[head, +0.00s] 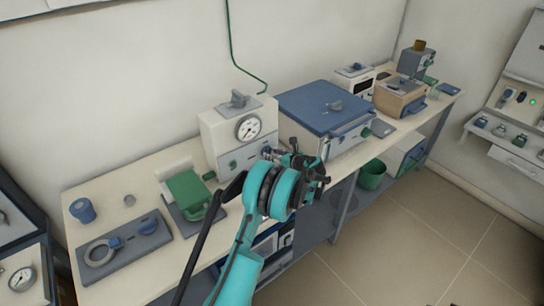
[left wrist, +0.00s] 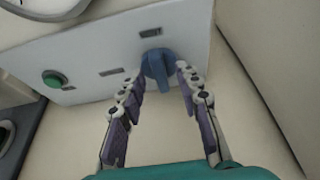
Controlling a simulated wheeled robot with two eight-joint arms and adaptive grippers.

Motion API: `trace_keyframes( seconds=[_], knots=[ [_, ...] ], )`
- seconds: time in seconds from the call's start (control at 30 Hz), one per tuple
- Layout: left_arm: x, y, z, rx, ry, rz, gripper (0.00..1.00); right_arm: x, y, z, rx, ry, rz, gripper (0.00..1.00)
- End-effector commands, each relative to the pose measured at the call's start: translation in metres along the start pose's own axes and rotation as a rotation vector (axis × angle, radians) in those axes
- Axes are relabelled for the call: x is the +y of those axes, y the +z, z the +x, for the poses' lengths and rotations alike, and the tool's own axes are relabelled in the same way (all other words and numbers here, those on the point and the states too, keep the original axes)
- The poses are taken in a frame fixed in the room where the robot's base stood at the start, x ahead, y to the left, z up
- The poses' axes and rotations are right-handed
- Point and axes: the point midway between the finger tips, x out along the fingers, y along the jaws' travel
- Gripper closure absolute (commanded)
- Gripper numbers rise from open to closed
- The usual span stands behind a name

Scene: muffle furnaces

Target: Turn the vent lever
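A blue knob-like lever (left wrist: 158,66) sits on the white front panel (left wrist: 105,58) in the left wrist view. My left gripper (left wrist: 159,75) is open, with one fingertip on each side of the blue lever; I cannot tell whether either touches it. In the head view my left gripper (head: 280,160) is at the right front of the white box with a round gauge (head: 248,128), and it largely hides the blue lever there. A grey handle (head: 238,99) stands on top of this box. My right gripper is not in view.
A blue-topped furnace (head: 320,103) stands close to the right of the white box. A green block (head: 187,190) and a grey plate with a ring (head: 125,244) lie to the left on the bench. A green button (left wrist: 52,79) is on the same panel. The floor in front is clear.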

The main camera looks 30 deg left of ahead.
Motion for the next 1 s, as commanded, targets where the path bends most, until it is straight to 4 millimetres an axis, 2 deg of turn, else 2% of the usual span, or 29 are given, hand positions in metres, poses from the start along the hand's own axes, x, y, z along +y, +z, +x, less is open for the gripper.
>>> trace_keyframes(
  seconds=[0.1, 0.37, 0.43, 0.5, 0.53, 1.0],
  knots=[
    [0.0006, -0.0002, 0.0087, 0.0, 0.001, -0.001, 0.66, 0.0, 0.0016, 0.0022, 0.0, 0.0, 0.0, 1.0],
    [0.0005, 0.0006, 0.0101, 0.001, 0.0, -0.001, 0.66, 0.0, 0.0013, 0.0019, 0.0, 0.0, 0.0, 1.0],
    [0.0004, 0.0006, 0.01, 0.001, 0.0, -0.001, 0.8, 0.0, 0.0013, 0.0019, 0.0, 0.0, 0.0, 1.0],
    [0.0004, 0.0005, 0.0099, 0.001, 0.0, -0.001, 0.98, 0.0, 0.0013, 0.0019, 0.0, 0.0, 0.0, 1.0],
    [0.0004, 0.0005, 0.0099, 0.001, 0.0, -0.001, 1.0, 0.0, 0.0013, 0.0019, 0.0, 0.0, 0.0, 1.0],
    [0.0014, -0.0001, 0.0102, 0.001, -0.023, -0.055, 1.0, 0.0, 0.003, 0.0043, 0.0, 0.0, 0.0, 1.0]
  ],
)
